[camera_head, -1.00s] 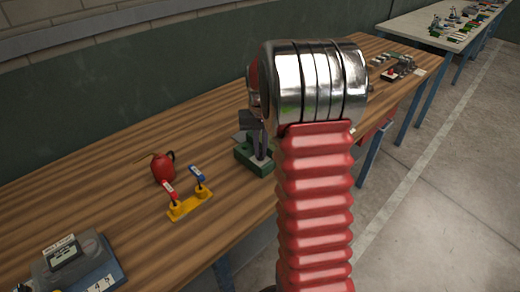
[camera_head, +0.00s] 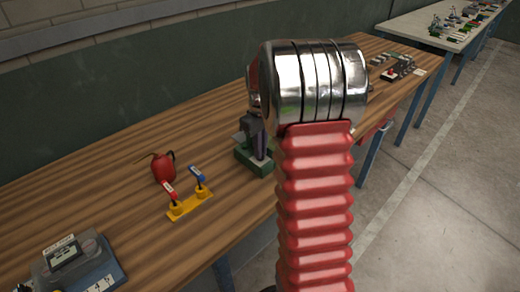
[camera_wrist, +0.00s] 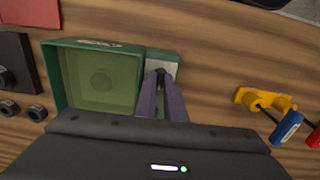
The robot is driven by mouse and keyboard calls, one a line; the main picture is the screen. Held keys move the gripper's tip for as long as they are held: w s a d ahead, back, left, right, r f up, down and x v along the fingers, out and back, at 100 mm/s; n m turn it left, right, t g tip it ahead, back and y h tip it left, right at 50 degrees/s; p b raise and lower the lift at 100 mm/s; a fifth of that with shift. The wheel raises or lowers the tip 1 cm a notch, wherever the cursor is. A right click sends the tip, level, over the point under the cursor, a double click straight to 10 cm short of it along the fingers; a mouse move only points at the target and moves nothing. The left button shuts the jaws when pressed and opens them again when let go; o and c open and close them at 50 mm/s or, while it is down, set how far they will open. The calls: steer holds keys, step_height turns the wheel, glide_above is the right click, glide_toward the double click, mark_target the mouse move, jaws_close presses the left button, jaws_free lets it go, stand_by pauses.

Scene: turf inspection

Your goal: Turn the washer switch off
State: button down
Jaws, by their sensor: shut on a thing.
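A green box-like unit, which I take to be the washer switch, stands on the wooden bench in the head view (camera_head: 249,163), partly hidden by my arm. In the wrist view its green open-topped part (camera_wrist: 100,82) lies left of a grey plate (camera_wrist: 166,66) with a green edge. My gripper (camera_wrist: 160,82) has its two purple fingers closed together over the grey plate, around a small dark piece, likely the switch lever. The fingers hide most of that piece, so its position cannot be told. In the head view my gripper (camera_head: 261,148) is over the green unit.
More small items sit at the bench's far end.

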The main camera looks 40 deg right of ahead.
stand_by(0.3)
steer(key=c, duration=1.8)
jaws_free()
steer(key=shift+c, duration=0.2)
step_height(320, 180, up, 14)
steer(key=shift+f, duration=0.15)
